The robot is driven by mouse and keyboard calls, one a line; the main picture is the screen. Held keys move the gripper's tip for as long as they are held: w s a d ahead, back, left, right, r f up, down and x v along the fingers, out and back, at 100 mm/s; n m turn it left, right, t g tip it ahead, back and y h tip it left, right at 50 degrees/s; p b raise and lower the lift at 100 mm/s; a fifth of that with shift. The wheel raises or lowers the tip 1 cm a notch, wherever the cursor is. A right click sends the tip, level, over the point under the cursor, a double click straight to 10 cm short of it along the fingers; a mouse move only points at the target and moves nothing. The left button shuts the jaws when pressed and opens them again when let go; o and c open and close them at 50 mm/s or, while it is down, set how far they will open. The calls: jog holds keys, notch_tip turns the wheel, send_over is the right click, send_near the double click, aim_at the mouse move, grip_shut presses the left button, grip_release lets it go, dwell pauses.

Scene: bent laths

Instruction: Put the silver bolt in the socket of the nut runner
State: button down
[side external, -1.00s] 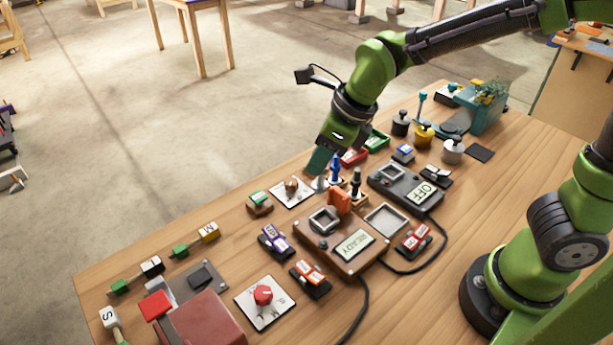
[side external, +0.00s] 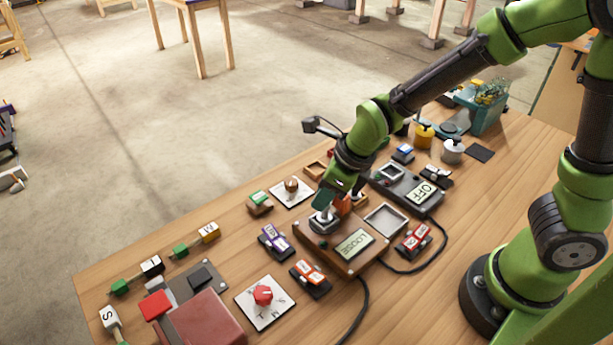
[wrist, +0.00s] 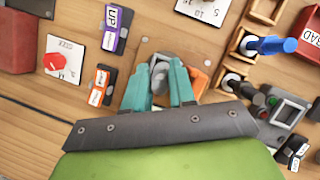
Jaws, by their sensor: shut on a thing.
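The nut runner (side external: 308,236) is a brown box with a small screen (side external: 354,244) that reads "LOOSE". Its square metal socket surround is at the box's far left part. My gripper (side external: 322,207) is right over the socket, teal fingers pointing down. In the wrist view my gripper (wrist: 161,82) is shut on the grey silver bolt (wrist: 161,70), which shows between the fingertips. The bolt's lower end and the socket's opening are hidden, so I cannot tell how deep it sits.
An orange block (side external: 342,203) is close behind the gripper. A dark device reading "OFF" (side external: 421,194), an empty tray (side external: 386,220) and rocker switches (side external: 310,277) surround the box. Cables run at the front.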

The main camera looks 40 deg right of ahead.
jog(key=shift+f, duration=0.1)
jog(key=c, duration=1.2)
grip_release()
jog(key=shift+r, duration=0.35)
jog(key=v, duration=1.2)
jog(key=s+d+r+n+t, duration=0.1)
jog(key=s+d+n, duration=0.1)
jog(key=n, duration=0.6)
jog(key=s+d+r+n+t, duration=0.1)
jog(key=s+d+r+n, duration=0.1)
jog(key=n, duration=0.7)
jog(key=s+d+r+n+t, duration=0.1)
jog(key=s+d+n, duration=0.2)
jog(key=n, duration=0.6)
jog(key=shift+s+d+r, duration=0.3)
jog(key=shift+s+r, duration=0.05)
jog(key=shift+s, duration=0.05)
